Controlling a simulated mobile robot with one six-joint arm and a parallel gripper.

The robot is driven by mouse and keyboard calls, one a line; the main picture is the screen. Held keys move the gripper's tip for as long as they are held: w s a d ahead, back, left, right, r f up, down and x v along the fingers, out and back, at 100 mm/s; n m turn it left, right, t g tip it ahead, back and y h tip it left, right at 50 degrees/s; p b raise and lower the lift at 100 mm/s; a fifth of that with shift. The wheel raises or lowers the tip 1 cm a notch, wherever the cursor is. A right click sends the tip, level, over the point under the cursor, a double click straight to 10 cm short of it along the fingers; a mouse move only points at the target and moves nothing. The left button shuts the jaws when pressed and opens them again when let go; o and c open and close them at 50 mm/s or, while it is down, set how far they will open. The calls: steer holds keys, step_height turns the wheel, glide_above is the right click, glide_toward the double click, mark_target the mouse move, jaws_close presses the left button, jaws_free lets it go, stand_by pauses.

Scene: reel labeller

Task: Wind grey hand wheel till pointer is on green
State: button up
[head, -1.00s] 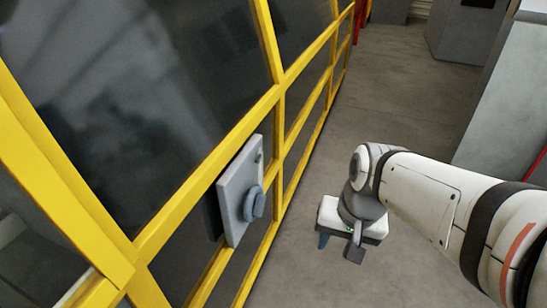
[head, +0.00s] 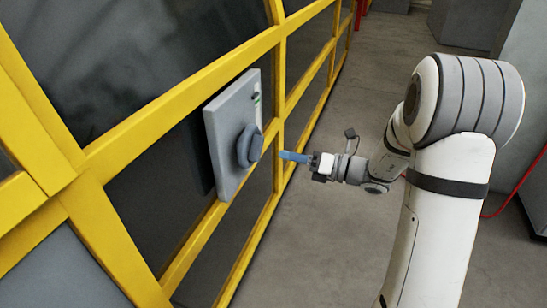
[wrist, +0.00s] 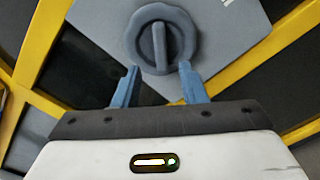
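The grey hand wheel (head: 249,146) sits on a light grey panel (head: 219,130) fixed to a yellow frame. In the wrist view the wheel (wrist: 160,38) is round with a raised bar across its middle, standing close to upright. A small dark slot with a green patch (head: 257,97) shows on the panel above the wheel; the pointer is too small to make out. My gripper (head: 284,155) is to the right of the wheel, pointing at it and apart from it. In the wrist view its two blue fingers (wrist: 156,78) are spread with nothing between them, just below the wheel.
The yellow frame (head: 180,100) with dark panes runs along the left. Grey floor (head: 375,75) is clear to the right of it. Grey cabinets (head: 465,22) and a red cable (head: 510,196) are at the right.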

mark_target(262, 149)
steer(key=b+x, duration=0.1)
steer(key=x, duration=0.5)
steer(key=shift+a, duration=0.3)
